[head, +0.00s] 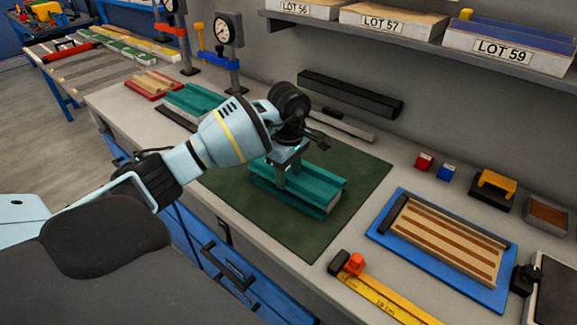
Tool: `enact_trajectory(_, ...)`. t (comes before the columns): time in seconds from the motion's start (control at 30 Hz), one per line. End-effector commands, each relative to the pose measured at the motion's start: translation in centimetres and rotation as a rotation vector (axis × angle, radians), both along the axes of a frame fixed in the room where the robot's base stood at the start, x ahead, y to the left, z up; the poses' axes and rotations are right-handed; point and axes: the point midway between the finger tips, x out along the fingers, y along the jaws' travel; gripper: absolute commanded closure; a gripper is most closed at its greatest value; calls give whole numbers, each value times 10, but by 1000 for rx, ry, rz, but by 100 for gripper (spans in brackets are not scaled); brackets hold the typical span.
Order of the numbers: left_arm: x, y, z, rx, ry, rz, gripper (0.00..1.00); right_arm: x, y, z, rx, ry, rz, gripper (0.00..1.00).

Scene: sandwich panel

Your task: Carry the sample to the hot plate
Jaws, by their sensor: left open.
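A teal panel-like block (321,193) with a pale layer along its lower edge lies on the dark green mat (345,163). My left gripper (284,180) is over its left part, fingers pointing down and open. I cannot tell whether the fingers touch it. A striped wood-and-brown panel (449,241) lies on a blue tray (393,246) at the right. No label tells which one is the sample. A dark flat device with a pale rim (558,292), cut off at the right edge, may be the hot plate. My right gripper is out of view.
A yellow ruler (385,303) lies at the front. Gauge stands (228,45) are at the back left. A shelf (405,42) holds lot boxes above.

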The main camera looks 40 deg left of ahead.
Motion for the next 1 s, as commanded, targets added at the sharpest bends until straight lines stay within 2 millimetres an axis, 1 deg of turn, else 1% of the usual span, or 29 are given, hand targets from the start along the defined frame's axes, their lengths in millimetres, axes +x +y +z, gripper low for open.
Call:
enact_trajectory(0.17, 0, 0, 0, 0, 0, 0, 52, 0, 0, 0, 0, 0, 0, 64)
enact_trajectory(0.2, 0, 0, 0, 0, 0, 0, 53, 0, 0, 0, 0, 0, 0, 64)
enact_trajectory(0.5, 0, 0, 0, 0, 0, 0, 93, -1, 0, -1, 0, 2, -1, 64)
enact_trajectory(0.57, 0, 0, 0, 0, 0, 0, 100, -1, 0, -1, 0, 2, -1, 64)
enact_trajectory(0.6, 0, 0, 0, 0, 0, 0, 81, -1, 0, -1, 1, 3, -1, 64)
enact_trajectory(0.73, 0, 0, 0, 0, 0, 0, 98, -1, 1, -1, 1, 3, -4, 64)
enact_trajectory(1.0, 0, 0, 0, 1, 0, 0, 98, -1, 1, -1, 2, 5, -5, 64)
